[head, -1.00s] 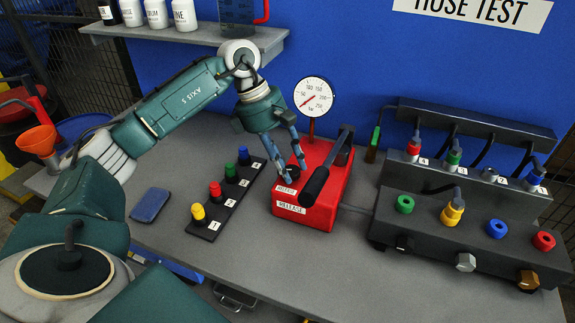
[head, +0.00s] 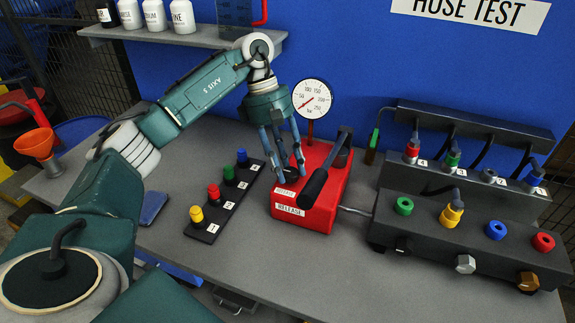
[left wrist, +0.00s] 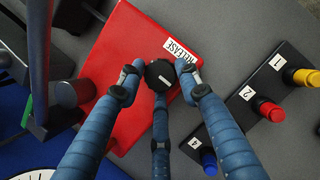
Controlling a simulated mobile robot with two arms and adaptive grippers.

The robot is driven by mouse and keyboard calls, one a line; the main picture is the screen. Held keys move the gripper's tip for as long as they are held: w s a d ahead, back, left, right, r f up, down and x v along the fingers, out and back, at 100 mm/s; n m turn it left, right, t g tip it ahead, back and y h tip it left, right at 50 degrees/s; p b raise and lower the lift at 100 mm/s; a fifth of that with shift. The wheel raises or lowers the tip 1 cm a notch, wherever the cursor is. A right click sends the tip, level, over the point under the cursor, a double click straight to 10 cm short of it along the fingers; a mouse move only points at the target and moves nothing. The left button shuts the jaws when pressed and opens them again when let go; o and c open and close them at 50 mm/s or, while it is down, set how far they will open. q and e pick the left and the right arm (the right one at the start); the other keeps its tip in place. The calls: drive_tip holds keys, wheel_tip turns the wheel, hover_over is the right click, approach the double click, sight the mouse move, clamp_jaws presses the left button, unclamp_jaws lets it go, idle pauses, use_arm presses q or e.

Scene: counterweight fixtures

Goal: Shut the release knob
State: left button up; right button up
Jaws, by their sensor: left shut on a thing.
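The red release box (head: 309,218) stands on the bench with two RELEASE labels on it. Its black release knob (left wrist: 159,74) sits on the red top near a RELEASE label in the left wrist view. My left gripper (head: 288,174) points down over the left part of the box. In the left wrist view its blue fingers (left wrist: 160,82) stand around the knob, shut on it. In the head view the fingers largely hide the knob. I cannot tell how far the knob is turned. My right gripper is not in view.
A black lever handle (head: 313,188) rises over the box, close right of the fingers. A pressure gauge (head: 312,98) stands behind. A strip of coloured plugs (head: 222,200) lies left. The dark hose manifold (head: 465,235) stands right. The front bench is clear.

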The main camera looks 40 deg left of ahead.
use_arm(q)
drive_tip(key=shift+d+r, duration=0.15)
drive_tip(key=o, duration=0.9)
drive_tip(key=shift+o, duration=1)
drive_tip(key=shift+d, duration=0.15)
drive_tip(key=shift+a+r, duration=0.15)
drive_tip(key=shift+a, duration=0.05)
drive_tip(key=v, duration=1.1)
drive_tip(key=shift+r, duration=0.35)
drive_tip(key=shift+s+d+f, duration=0.1)
